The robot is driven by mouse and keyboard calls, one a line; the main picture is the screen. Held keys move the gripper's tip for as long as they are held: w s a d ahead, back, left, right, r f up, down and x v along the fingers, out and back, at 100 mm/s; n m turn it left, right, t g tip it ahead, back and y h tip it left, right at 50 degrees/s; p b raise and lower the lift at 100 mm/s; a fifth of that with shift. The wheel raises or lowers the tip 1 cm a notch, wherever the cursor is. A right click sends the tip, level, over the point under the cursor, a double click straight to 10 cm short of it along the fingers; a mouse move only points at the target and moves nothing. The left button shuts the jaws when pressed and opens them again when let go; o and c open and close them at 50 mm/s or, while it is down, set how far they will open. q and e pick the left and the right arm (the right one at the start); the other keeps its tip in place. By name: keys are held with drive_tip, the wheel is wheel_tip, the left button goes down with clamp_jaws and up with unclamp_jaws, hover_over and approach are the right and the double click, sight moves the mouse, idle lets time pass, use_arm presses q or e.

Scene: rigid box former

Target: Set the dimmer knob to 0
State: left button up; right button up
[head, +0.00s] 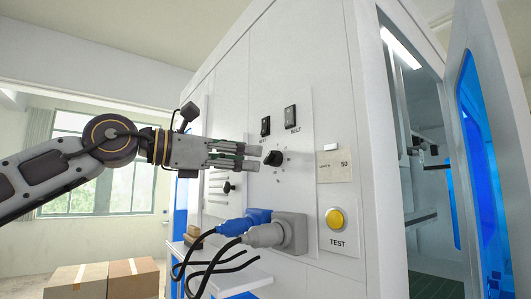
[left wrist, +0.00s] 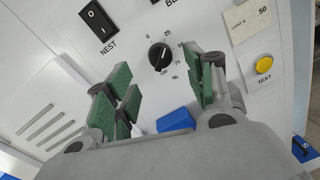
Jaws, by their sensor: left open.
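The dimmer knob (head: 273,158) is a small round black knob on the white panel, below two black rocker switches. It also shows in the left wrist view (left wrist: 160,57), with a printed scale around it including 0, 25 and 100. Its exact pointer direction is hard to read. A small label plate (head: 335,166) to its right reads 50. My left gripper (head: 250,157) is open and empty, just left of the knob in the head view. In the left wrist view its green-padded fingers (left wrist: 166,88) stand apart below the knob, not gripping it. My right gripper is out of view.
Rocker switches (head: 265,126) and (head: 291,118) sit above the knob. Blue and grey plugs (head: 275,234) with cables stick out below. A yellow TEST button (head: 335,218) is at lower right. An open door (head: 489,150) stands right.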

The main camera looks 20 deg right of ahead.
sight(266, 158)
use_arm(q)
drive_tip(key=shift+p+x, duration=0.95)
drive_tip(key=shift+x, duration=2.05)
drive_tip(key=c, duration=1)
drive_tip(key=shift+c, duration=0.2)
